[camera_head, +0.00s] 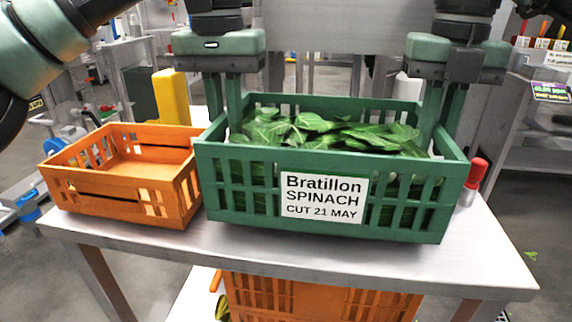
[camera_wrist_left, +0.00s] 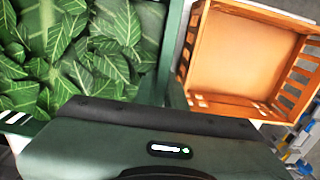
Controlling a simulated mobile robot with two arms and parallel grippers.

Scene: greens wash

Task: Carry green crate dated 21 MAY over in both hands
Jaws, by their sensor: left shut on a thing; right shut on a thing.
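The green crate (camera_head: 240,218) stands on the metal table (camera_head: 330,262) in the head view. Its white label reads "Bratillon SPINACH CUT 21 MAY". Green spinach leaves (camera_head: 330,135) fill it. My left gripper (camera_head: 225,105) points down and is shut on the crate's left side. My right gripper (camera_head: 440,115) points down and is shut on its right side. The fingertips are partly hidden by the crate walls. The left wrist view shows the leaves (camera_wrist_left: 70,50) and the crate's green side wall (camera_wrist_left: 172,45).
An empty orange crate (camera_head: 95,210) stands on the table just left of the green crate; it also shows in the left wrist view (camera_wrist_left: 245,55). A red-capped bottle (camera_head: 475,178) stands close at the right. Another orange crate (camera_head: 300,298) is below the tabletop. The front table strip is clear.

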